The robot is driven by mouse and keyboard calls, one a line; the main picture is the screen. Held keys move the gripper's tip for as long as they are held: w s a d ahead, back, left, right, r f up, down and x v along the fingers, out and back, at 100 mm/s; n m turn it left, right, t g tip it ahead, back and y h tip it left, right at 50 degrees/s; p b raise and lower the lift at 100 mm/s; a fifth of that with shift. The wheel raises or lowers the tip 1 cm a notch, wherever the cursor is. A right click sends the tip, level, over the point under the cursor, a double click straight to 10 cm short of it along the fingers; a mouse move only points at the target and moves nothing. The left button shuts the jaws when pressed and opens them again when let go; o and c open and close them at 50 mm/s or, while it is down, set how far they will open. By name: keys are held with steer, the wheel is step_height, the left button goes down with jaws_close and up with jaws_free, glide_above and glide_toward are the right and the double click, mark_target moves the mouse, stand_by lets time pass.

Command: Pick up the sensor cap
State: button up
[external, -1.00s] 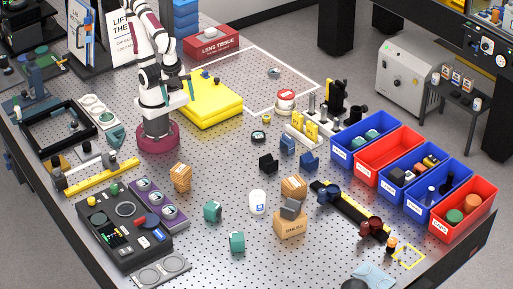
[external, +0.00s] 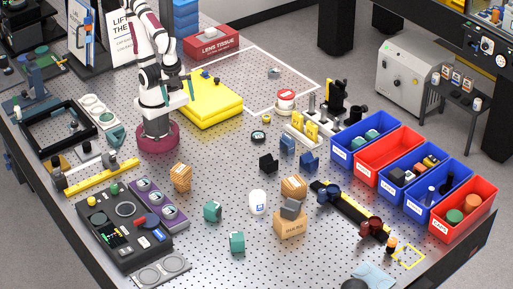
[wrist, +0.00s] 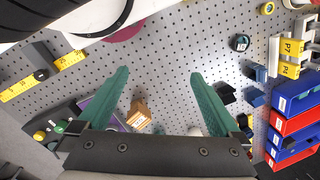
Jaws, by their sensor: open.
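A small dark round piece (external: 260,137) lies flat on the perforated table right of my base, and looks like the sensor cap, though I cannot be sure. It also shows in the wrist view at upper right (wrist: 240,42), with a pale mark on top. My gripper (wrist: 159,75) has its two green fingers spread wide with nothing between them. In the external view my gripper (external: 178,92) is high beside my arm, left of the yellow case and well apart from the dark piece.
A yellow case (external: 212,103) lies behind the dark piece. Blue blocks (external: 288,144), black blocks (external: 268,163) and yellow-marked holders (external: 304,130) stand to its right. Cardboard boxes (external: 290,225) and a white container (external: 257,203) stand in front. Blue and red bins (external: 388,158) line the right edge.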

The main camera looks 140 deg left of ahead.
steer(key=w+a+r+m, duration=0.3)
steer(key=w+a, duration=0.1)
steer(key=w, duration=0.6)
steer(key=m+h, duration=0.2)
steer(key=m, duration=0.8)
glide_above(288, 136)
step_height(288, 136, down, 8)
step_height(288, 136, down, 15)
steer(key=shift+f, duration=0.1)
jaws_close()
